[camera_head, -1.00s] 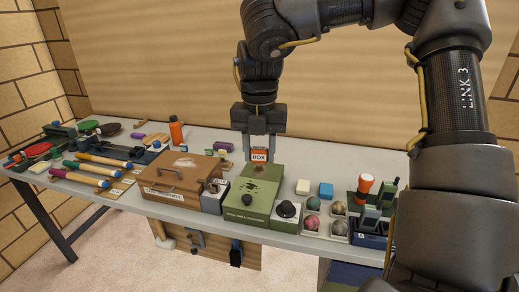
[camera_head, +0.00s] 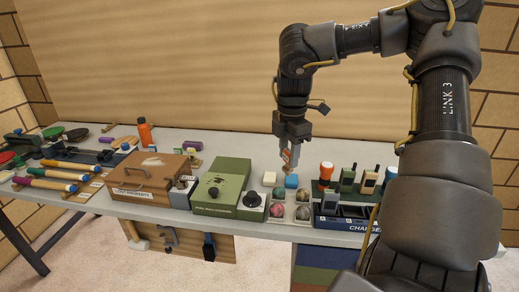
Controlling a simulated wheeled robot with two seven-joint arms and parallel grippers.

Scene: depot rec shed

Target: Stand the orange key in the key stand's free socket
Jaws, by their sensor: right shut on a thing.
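My right gripper (camera_head: 289,158) is shut on the orange key (camera_head: 287,154), a small orange piece seen edge-on between the fingers. It holds the key up above the table, over the area around the blue block (camera_head: 291,181); the exact height is hard to judge. Several small coloured pieces with pale faces (camera_head: 193,147) stand behind the brown case and may be the key stand. They are too small to make out a free socket. My left gripper is not in view.
The green box (camera_head: 228,180) with black knobs is left of the gripper.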

